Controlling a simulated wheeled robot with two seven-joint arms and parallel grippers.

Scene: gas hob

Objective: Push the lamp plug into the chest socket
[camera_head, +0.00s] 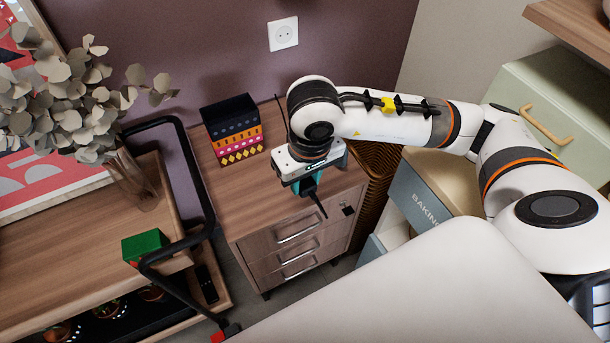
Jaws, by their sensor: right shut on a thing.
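The wooden chest of drawers (225,190) stands against the purple wall. A small dark socket (347,209) shows on its front at the upper right. My right gripper (309,190) points down above the chest's front edge, left of that socket. It is shut on a small dark piece that looks like the lamp plug (317,203); the jaws hide much of it. The dark piece is apart from the socket in the picture. No lamp can be made out. My left gripper is not in view.
A patterned box (234,130) stands on the chest's back left. A white socket (283,34) is on the wall. A black tubular frame (192,180) and a vase of leaves (132,180) are at left. A wicker basket (377,165) and a "BAKING" box (430,205) flank the chest's right.

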